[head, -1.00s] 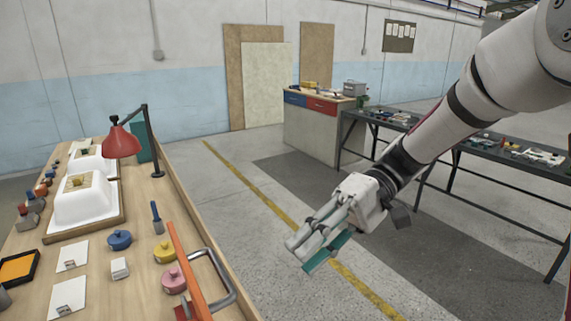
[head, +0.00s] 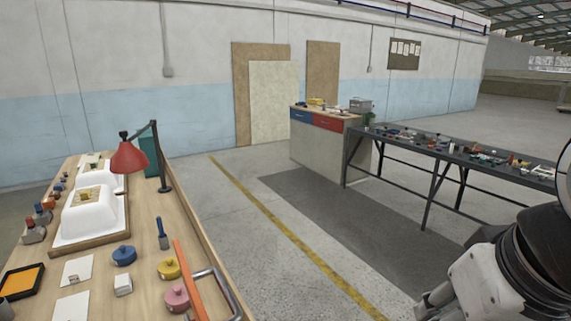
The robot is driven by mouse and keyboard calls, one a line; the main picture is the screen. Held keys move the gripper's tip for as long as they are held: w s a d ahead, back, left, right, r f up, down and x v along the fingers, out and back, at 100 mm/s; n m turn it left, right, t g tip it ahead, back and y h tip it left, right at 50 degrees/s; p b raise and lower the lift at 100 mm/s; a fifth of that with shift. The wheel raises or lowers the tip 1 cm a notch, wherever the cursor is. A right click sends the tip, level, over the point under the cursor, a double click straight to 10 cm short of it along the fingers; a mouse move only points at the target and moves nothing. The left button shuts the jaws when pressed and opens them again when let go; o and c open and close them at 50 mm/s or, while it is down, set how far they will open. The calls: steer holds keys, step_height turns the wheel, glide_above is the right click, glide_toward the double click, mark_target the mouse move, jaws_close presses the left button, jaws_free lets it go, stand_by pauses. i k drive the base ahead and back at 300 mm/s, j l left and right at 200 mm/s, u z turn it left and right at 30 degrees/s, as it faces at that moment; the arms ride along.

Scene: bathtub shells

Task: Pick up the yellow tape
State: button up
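The yellow tape (head: 168,268), a small round roll, lies on the wooden bench at the lower left. It sits between a blue roll (head: 124,255) and a pink roll (head: 176,297), just left of an orange bar. My gripper (head: 428,304) is at the bottom right, well to the right of the tape and away from the bench. Its fingers are partly cut off by the bottom edge, so its opening does not show.
The wooden bench (head: 205,225) also holds a red lamp (head: 129,157), white tub shells (head: 92,212), a blue-handled tool (head: 162,232) and a metal frame with the orange bar (head: 188,270). Open floor with a yellow line lies right of it. A dark table (head: 455,150) stands beyond.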

mark_target(86, 195)
steer(key=k, duration=0.65)
steer(key=u, duration=1.7)
steer(key=l+u, duration=0.35)
steer(key=l, duration=1.9)
steer(key=k+l, duration=0.15)
steer(key=k, duration=0.5)
steer(key=i+l, duration=0.1)
steer(key=l, duration=0.35)
steer(key=i+l+u, duration=0.1)
steer(key=l, duration=0.35)
steer(key=i+l, duration=0.15)
steer(key=l, duration=0.3)
steer(key=i+l+u, duration=0.1)
steer(key=l, duration=0.4)
steer(key=i+l, duration=0.1)
steer(key=l, duration=0.35)
steer(key=i+l+u, duration=0.35)
steer(key=i+l, duration=0.85)
